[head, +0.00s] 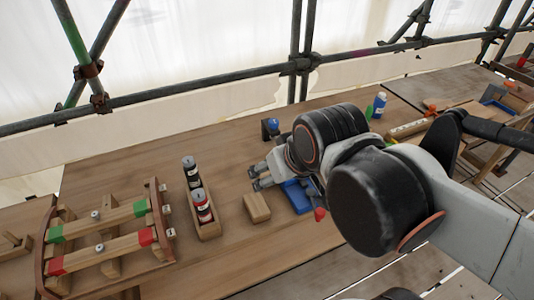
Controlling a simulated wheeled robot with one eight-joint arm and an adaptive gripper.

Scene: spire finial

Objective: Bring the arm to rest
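My arm reaches in from the right, over the wooden workbench (130,165). My gripper (255,178) points left, with its two fingers apart and nothing visible between them. A small wooden block (257,207) lies just below it in the picture; the gripper looks apart from it, though its height is hard to judge. A blue tray (297,197) is partly hidden behind my arm.
A wooden holder (209,229) carries a black bottle (191,172) and a red-labelled bottle (202,206). A wooden rack (160,222) with green and red markings stands at left. A blue-capped bottle (379,105) stands behind my arm. Scaffold poles (200,97) run along the back.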

